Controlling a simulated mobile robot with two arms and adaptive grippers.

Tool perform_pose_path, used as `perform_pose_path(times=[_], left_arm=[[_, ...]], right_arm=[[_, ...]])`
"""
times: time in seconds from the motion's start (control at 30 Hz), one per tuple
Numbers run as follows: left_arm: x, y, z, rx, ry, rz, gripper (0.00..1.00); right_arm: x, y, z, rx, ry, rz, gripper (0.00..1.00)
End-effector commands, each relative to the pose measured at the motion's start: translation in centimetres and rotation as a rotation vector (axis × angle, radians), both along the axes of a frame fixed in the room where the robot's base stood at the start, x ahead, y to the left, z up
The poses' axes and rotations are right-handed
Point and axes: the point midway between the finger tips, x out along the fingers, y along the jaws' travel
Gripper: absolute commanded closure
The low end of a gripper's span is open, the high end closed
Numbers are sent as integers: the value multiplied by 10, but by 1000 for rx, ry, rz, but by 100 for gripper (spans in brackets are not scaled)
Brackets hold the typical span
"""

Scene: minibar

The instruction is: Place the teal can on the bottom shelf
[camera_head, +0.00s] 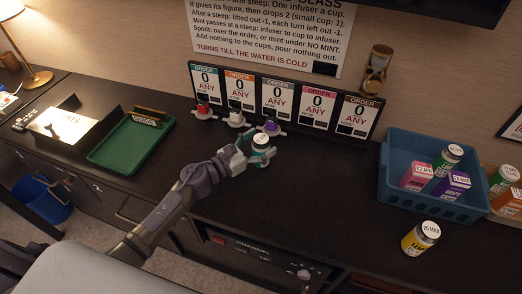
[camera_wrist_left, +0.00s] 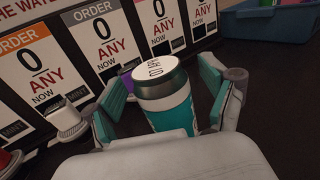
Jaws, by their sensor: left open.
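The teal can (camera_head: 261,144) stands upright on the dark counter, with a white-labelled top. In the left wrist view the teal can (camera_wrist_left: 167,100) sits between the two fingers of my left gripper (camera_wrist_left: 165,108). The fingers are apart, with small gaps visible beside the can. In the head view my left gripper (camera_head: 257,152) reaches it from the left, around its sides. My right gripper is in neither view. A dark opening with a labelled unit (camera_head: 262,250) shows below the counter front; I cannot make out a bottom shelf.
Order cards (camera_head: 280,99) stand behind the can, with several small cups (camera_head: 236,118) before them. A green tray (camera_head: 130,143) is at left. A blue basket (camera_head: 433,205) with cartons and a bottle is at right.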

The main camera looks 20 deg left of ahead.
Motion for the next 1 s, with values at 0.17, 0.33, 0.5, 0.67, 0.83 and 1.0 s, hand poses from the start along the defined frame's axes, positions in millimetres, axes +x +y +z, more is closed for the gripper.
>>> perform_pose_path(times=[0.17, 0.33, 0.5, 0.67, 0.83, 1.0], left_arm=[[0, 0, 0, 0, 0, 0, 43], [0, 0, 0, 0, 0, 0, 71], [0, 0, 1, -1, -1, 0, 98], [0, 0, 1, 0, -1, 0, 98], [0, 1, 9, 3, -4, 0, 98], [0, 1, 34, 5, -6, -3, 98]], right_arm=[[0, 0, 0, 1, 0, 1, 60], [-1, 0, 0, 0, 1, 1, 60], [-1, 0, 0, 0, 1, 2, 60], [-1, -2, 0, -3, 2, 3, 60], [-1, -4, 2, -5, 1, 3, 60], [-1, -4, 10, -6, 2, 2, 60]])
